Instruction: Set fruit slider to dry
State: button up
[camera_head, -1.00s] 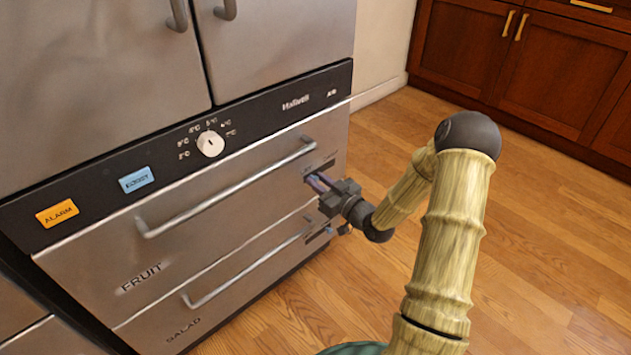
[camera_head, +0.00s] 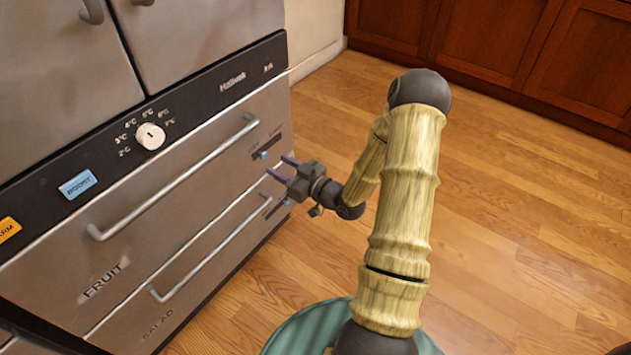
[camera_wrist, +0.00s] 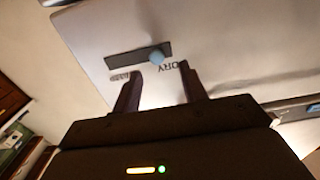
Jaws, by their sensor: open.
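The fruit slider has a blue knob (camera_head: 263,155) on a dark strip at the right end of the FRUIT drawer front (camera_head: 190,190). The wrist view also shows the knob (camera_wrist: 156,57), with upside-down labels under the strip. It sits toward the strip's DRY end, the right end in that view, a little short of the tip. My gripper (camera_head: 279,167) is open and empty, just right of and below the knob in the head view. In the wrist view its fingers (camera_wrist: 160,72) point toward the drawer front, spread on either side of the knob, apparently not touching it.
The SALAD drawer (camera_head: 185,275) lies below, with its own slider strip partly near my gripper. Bar handles (camera_head: 175,180) cross both drawers. A dial (camera_head: 151,136) and a BOOST button (camera_head: 77,184) are on the black panel above.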

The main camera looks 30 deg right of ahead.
jog(key=p+v, duration=0.3)
jog(key=v, duration=0.9)
